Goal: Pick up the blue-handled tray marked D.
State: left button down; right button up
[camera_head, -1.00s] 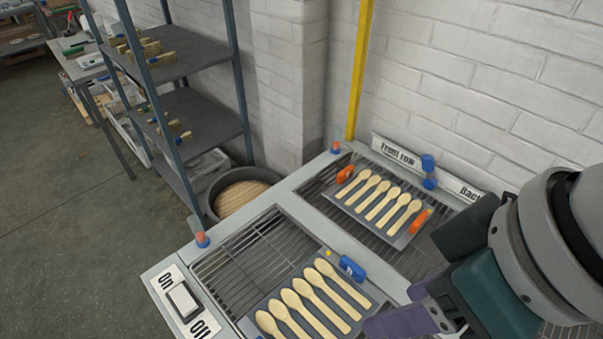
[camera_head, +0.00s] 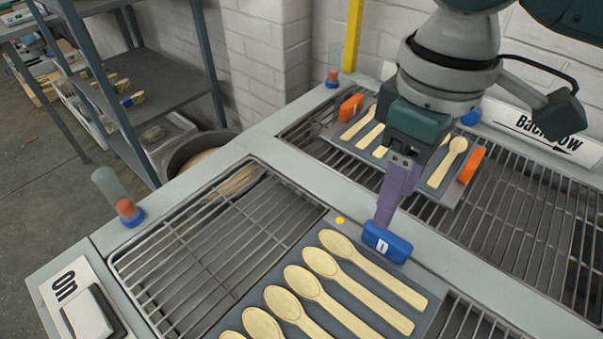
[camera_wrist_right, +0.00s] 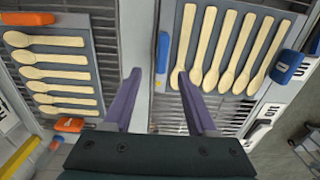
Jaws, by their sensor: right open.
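The grey tray marked D (camera_head: 400,275) lies on the near wire rack with several wooden spoons on it. Its blue handle (camera_head: 382,244), with a white D, faces up at the tray's far edge. My right gripper (camera_head: 384,222) is open, pointing down, with its purple fingers at this handle in the head view; I cannot tell whether they touch it. In the right wrist view, the open fingers (camera_wrist_right: 160,75) straddle the line of a blue handle (camera_wrist_right: 163,52), which lies beyond the tips. Another blue handle (camera_wrist_right: 287,67) is at the tray's opposite side. My left gripper is not in view.
An orange-handled tray of spoons (camera_head: 462,178) sits on the back rack, partly hidden behind my right arm. An On switch (camera_head: 88,315) is at the front left corner. The near rack's left part is bare.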

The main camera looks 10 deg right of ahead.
aim_at(389, 235)
jog(key=f, duration=0.3)
jog(key=s+f, duration=0.1)
jog(key=f, duration=0.1)
jog(key=shift+d+f+b, duration=0.15)
jog(key=shift+f+b, duration=0.1)
jog(key=shift+b, duration=0.15)
jog(key=shift+f, duration=0.4)
grip_shut()
jog(key=shift+r, duration=0.1)
dwell(0.6)
